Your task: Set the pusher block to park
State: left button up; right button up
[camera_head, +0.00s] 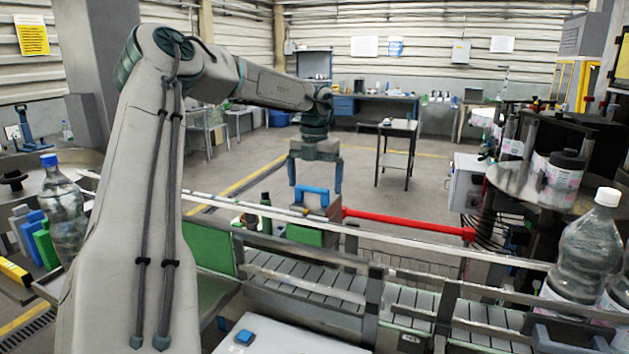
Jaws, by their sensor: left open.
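A block with a blue handle (311,193), which looks like the pusher block, is at the far side of the conveyor near the middle of the view. A green and brown body shows below the handle, partly behind the rail. My left gripper (315,188) is open and points down, with one finger to each side of the blue handle. I cannot tell from this view whether the fingers are level with the handle in depth. No contact with it shows. My right gripper is out of view. No park marking can be made out.
A slatted conveyor (400,300) with metal side rails crosses the front. A clear bottle (590,245) stands at the right, another bottle (62,210) at the left. A dark green bottle (265,213) is left of the block.

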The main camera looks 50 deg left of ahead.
pick_arm(q)
jog(key=shift+a+r, duration=0.1)
jog(key=shift+r, duration=0.3)
notch_tip(320, 180, up, 10)
jog(key=b, duration=0.2)
jog(key=shift+b, duration=0.4)
jog(key=shift+f, duration=0.15)
